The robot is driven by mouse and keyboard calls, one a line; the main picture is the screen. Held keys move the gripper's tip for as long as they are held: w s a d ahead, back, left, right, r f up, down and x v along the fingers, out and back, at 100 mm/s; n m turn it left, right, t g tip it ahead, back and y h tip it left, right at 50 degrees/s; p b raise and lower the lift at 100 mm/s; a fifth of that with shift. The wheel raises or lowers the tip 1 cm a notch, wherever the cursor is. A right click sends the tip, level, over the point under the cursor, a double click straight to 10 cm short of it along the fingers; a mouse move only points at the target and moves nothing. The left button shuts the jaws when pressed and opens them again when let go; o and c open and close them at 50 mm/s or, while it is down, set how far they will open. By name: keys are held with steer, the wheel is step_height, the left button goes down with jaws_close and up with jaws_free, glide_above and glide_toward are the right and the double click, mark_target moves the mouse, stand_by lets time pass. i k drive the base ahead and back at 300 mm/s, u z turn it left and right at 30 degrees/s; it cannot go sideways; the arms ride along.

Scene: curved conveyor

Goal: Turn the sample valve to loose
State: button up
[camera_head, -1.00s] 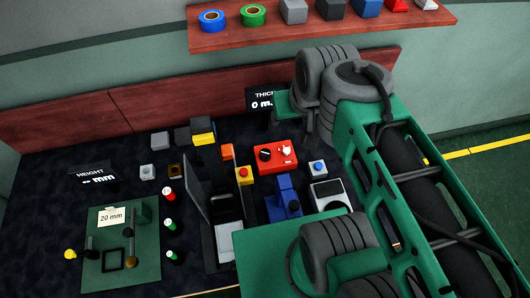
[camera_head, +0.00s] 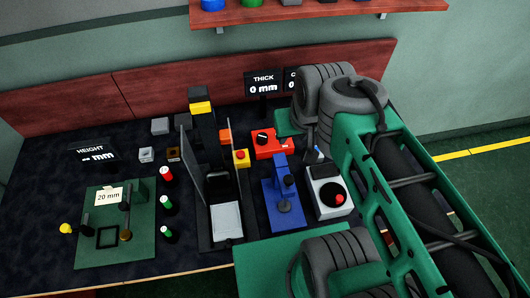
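No part in view is labelled as the sample valve. A red box (camera_head: 268,144) with a dark knob (camera_head: 263,137) on top stands at the middle of the bench; I cannot tell whether this is the valve or how its setting reads. My green arm covers the right of the picture, its wrist side just behind and right of the red box. My gripper cannot be made out; it is hidden by the arm links.
A blue stand (camera_head: 284,195) and a grey box with a red button (camera_head: 332,193) stand in front of the red box. A yellow box with a red button (camera_head: 240,158) is to its left. A green plate (camera_head: 110,242) lies at left. A red shelf (camera_head: 300,12) hangs above.

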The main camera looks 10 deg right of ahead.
mark_target(263, 137)
steer(key=k, duration=0.65)
steer(key=z, duration=1.3)
steer(key=i, duration=1.05)
steer(key=u, duration=2.05)
